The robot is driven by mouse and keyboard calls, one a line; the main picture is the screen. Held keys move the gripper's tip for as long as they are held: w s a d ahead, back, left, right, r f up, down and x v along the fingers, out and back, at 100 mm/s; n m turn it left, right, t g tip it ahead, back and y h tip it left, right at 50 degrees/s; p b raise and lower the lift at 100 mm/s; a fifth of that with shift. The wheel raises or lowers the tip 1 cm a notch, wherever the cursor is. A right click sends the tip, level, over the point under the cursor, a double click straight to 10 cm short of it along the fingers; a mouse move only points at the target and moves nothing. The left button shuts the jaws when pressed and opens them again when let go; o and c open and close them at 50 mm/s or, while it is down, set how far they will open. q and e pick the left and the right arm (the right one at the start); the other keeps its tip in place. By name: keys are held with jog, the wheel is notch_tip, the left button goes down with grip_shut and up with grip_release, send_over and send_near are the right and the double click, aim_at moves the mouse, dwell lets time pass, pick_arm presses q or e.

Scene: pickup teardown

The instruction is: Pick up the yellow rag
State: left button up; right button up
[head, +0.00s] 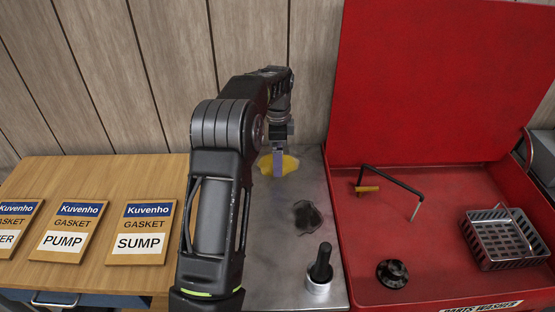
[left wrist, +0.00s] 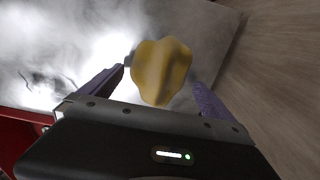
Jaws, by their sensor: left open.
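The yellow rag (head: 291,164) lies crumpled on the grey metal worktop (head: 270,255), near its back edge by the wall. My left gripper (head: 278,170) is above the rag in the head view and hides part of it. In the left wrist view the rag (left wrist: 162,70) shows between the two purple fingers of my left gripper (left wrist: 159,79). The fingers are apart, one on each side of the rag. I cannot tell whether either finger touches it. My right gripper is in neither view.
A dark irregular patch (head: 307,216) and a black-handled item in a pale cup (head: 319,272) are on the worktop. A red parts washer (head: 350,240) with a raised lid stands right. Gasket boxes (head: 145,232) lie on a wooden table (head: 95,175) left.

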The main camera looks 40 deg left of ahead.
pick_arm(q)
jog(key=shift+f, duration=0.55)
jog(key=shift+c, duration=0.4)
jog(key=c, duration=1.3)
jog(key=shift+r, duration=0.1)
notch_tip(320, 180, up, 6)
jog(key=shift+r+b, duration=0.1)
jog(key=shift+b, duration=0.5)
notch_tip(320, 180, up, 4)
jog(key=shift+f+p, duration=0.1)
jog(key=shift+p, duration=0.8)
